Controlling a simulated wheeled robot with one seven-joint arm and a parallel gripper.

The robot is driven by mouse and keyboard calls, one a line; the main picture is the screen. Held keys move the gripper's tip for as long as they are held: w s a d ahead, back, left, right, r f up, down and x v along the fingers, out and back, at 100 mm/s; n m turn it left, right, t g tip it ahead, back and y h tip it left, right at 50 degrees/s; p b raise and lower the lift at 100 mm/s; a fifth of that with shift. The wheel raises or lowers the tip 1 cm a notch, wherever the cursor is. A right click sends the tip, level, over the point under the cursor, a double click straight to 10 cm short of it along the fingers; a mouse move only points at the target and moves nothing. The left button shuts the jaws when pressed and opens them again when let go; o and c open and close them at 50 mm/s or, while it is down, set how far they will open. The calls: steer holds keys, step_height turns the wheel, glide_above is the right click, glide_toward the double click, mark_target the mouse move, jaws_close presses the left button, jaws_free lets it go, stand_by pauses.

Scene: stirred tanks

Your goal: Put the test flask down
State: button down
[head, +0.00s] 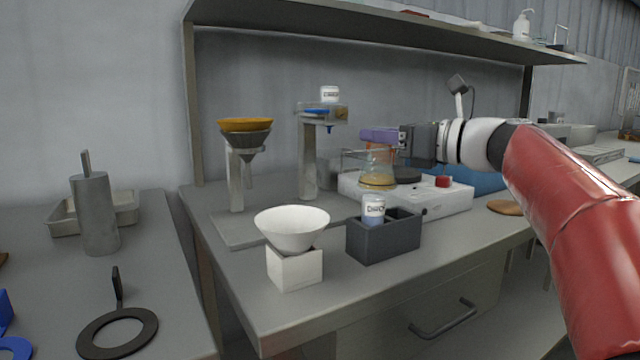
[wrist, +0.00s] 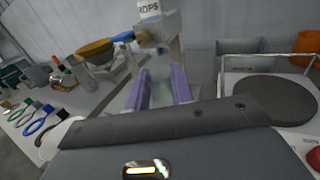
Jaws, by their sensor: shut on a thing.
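The test flask (head: 378,172) is a clear conical glass with yellowish liquid at its bottom and an orange tint higher up. My gripper (head: 380,136), with purple fingers, is shut around its neck and holds it upright. In the wrist view my gripper (wrist: 162,88) has pale glass of the flask (wrist: 162,92) between the fingers; its lower part is hidden. The plate (wrist: 275,98) lies right of my fingers in the wrist view.
A dark grey box (head: 385,240) holding a labelled jar (head: 373,210) stands in front of the stirrer. A white funnel on a block (head: 295,268) is left of it. Two funnel stands (head: 236,175) (head: 308,160) rise at the back left. A shelf (head: 380,30) hangs above.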

steer(key=w+a+f, duration=0.2)
steer(key=a, duration=0.1)
steer(key=w+a+f, duration=0.2)
steer(key=a, duration=0.1)
steer(key=w+a+f+b, duration=0.1)
steer(key=w+a+f, duration=0.1)
steer(key=a, duration=0.1)
steer(key=shift+f, duration=0.2)
steer(key=shift+f, duration=0.15)
steer(key=c, duration=1.2)
jaws_free()
